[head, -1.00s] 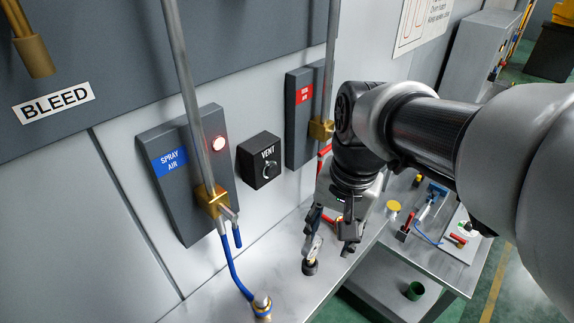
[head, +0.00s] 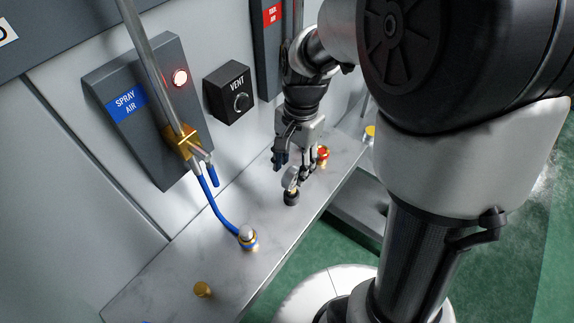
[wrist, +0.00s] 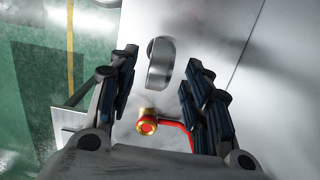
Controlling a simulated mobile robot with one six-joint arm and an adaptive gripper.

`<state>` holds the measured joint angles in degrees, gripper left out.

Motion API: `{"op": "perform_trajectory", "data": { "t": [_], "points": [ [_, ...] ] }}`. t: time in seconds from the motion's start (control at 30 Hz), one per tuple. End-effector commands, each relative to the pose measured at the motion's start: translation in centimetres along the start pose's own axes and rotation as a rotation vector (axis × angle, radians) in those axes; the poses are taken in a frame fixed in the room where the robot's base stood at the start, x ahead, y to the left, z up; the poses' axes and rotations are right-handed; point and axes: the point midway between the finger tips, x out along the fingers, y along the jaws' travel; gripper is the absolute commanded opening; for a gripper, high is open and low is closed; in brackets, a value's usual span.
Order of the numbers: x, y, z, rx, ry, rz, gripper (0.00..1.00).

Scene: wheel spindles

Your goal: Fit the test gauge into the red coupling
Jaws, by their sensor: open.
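The test gauge (head: 290,180) stands on the bench on a dark round base, with its metal body up. In the wrist view the gauge (wrist: 160,64) shows as a grey metal body between the fingertips. My gripper (head: 294,166) points down over it, open, with a finger on each side; the wrist view also shows the open fingers (wrist: 163,75) apart, with gaps beside the gauge. The red coupling (head: 323,152) stands on the bench just right of and behind the gripper. In the wrist view the coupling (wrist: 148,125) has a gold collar and a red hose.
A blue-hosed fitting (head: 248,239) and a brass fitting (head: 203,289) stand nearer on the bench (head: 170,268). The SPRAY AIR panel (head: 140,110), with a lit red lamp, and the VENT box (head: 229,92) are on the wall. Green floor lies beyond the bench's right edge.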

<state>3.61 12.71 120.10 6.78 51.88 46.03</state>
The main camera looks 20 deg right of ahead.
Motion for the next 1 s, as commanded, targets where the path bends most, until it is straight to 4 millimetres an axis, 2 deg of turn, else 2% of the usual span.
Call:
{"op": "perform_trajectory", "data": {
  "t": [0.23,0.4,0.53,0.83,1.0],
  "points": [
    [1.9,0.0,0.1,-0.001,0.0,0.0,0.45],
    [4.6,0.1,0.2,-0.002,-0.001,0.002,0.45],
    [6.0,0.1,0.2,-0.001,-0.001,0.001,0.45],
    [6.2,0.0,0.2,-0.001,0.001,-0.001,0.44],
    [6.2,0.0,0.2,-0.001,0.001,-0.001,0.33]
  ]
}}
